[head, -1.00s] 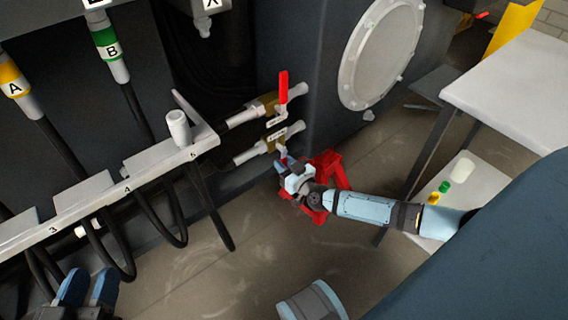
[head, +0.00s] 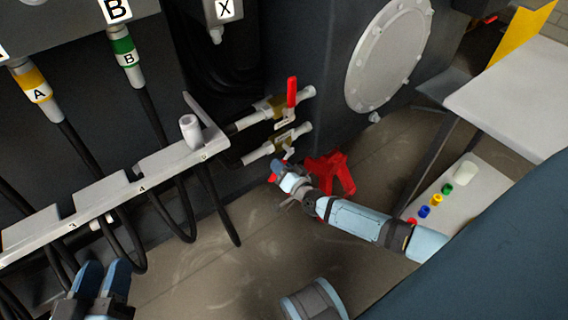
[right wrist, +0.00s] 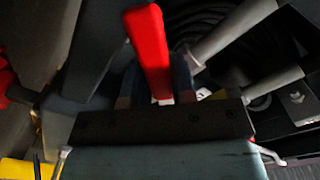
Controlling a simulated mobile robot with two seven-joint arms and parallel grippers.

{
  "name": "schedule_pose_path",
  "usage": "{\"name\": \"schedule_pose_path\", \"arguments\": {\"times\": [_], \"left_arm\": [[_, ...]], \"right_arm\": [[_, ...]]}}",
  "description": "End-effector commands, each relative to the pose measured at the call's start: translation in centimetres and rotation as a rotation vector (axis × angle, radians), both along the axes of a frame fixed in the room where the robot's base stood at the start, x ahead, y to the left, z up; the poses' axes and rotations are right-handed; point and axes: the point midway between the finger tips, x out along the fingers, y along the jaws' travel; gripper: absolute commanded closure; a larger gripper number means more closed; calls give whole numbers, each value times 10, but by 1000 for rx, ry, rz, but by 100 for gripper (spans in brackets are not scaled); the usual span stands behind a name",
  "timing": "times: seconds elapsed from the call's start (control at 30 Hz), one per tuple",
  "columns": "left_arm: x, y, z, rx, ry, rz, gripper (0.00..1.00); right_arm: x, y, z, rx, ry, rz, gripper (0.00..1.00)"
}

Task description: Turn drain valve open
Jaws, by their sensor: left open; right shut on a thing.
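Two valves with brass bodies sit one above the other on pipe stubs. The upper valve (head: 265,108) has its red handle (head: 292,92) standing upright. The lower valve (head: 285,140) has a red handle pointing downward, mostly hidden by my right gripper (head: 284,170). I cannot read either valve's label. My right gripper is shut on the lower valve's handle. In the right wrist view a red handle (right wrist: 148,50) shows between the fingers. My left gripper (head: 103,278) is open and empty at the lower left, away from the valves.
A red stand-like object (head: 330,172) is on the floor just right of my right gripper. A grey hose rack (head: 110,195) runs along the left, with black hoses below. A white table (head: 510,95) stands right, with small coloured caps (head: 437,199) on a lower shelf.

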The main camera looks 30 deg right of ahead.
Motion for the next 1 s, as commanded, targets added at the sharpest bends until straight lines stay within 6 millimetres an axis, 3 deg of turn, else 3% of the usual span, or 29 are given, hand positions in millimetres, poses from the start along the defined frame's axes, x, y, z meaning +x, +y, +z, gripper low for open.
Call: {"name": "schedule_pose_path", "arguments": {"times": [0.6, 1.0], "left_arm": [[-1, 1, 22, -31, -62, 18, 57], [-3, 2, 23, -37, -69, 23, 57]], "right_arm": [[-2, 18, 28, 569, 46, 0, 100], [-2, 20, 41, 804, 64, 0, 100]]}}
